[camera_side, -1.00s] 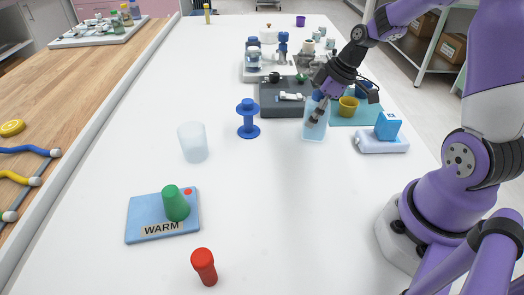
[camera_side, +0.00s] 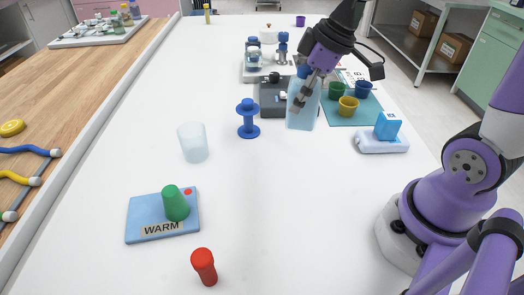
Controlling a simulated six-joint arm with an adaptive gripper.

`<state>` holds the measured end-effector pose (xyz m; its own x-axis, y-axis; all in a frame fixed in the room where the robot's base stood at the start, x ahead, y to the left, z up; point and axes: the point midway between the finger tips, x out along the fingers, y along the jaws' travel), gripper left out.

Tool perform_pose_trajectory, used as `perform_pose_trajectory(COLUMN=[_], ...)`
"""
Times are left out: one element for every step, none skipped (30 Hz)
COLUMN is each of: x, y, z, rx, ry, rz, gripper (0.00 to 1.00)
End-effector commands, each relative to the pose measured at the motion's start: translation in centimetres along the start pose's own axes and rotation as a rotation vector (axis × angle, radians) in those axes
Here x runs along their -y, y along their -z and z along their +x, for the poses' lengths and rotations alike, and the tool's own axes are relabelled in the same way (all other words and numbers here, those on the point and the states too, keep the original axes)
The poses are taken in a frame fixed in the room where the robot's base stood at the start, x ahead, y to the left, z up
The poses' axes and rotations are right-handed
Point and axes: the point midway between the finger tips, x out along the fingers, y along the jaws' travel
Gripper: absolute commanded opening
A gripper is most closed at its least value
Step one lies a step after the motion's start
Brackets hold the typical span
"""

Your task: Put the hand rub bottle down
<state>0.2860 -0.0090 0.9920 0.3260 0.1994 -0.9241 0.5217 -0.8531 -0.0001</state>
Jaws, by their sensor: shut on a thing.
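The hand rub bottle (camera_side: 308,117) is a pale blue, see-through bottle, roughly upright, in the middle right of the side view. My gripper (camera_side: 299,98) reaches down from the upper right and is shut on it. The gripper's fingers cover part of the bottle, and its top is partly hidden behind the gripper. The bottle's base appears to be above the white table (camera_side: 290,200), though the exact gap cannot be told.
A teal mat (camera_side: 336,116) with small coloured cups lies to the right. A blue spool (camera_side: 248,120) stands to the left, and a white device with a blue block (camera_side: 387,126) at right. The front middle is clear.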

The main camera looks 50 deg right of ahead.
Motion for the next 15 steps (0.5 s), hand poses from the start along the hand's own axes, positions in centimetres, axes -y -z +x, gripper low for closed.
perform_pose_trajectory(x=[0.6,1.0,1.5,2.0,2.5,3.5,4.3,5.2,6.7,7.9,9.2,11.2,12.7,14.2,16.3], y=[0.5,0.7,0.9,1.1,1.3,1.6,1.8,2.0,2.2,2.4,2.5,2.5,2.4,2.2,1.9], z=[-0.3,-0.4,-0.5,-0.5,-0.6,-0.5,-0.5,-0.4,-0.3,-0.2,-0.2,-0.2,-0.2,-0.3,-0.5], rx=[-0.003,-0.003,-0.003,-0.001,0.000,0.002,0.003,0.005,0.008,0.010,0.011,0.014,0.016,0.016,0.018], ry=[-0.001,0.001,0.006,0.013,0.022,0.039,0.056,0.075,0.107,0.133,0.163,0.205,0.239,0.274,0.323], rz=[-0.006,-0.010,-0.019,-0.034,-0.055,-0.095,-0.134,-0.180,-0.254,-0.318,-0.388,-0.490,-0.572,-0.659,-0.776], gripper=[0.12,0.12,0.12,0.12,0.12,0.12,0.12,0.12,0.12,0.12,0.12,0.12,0.12,0.12,0.12])
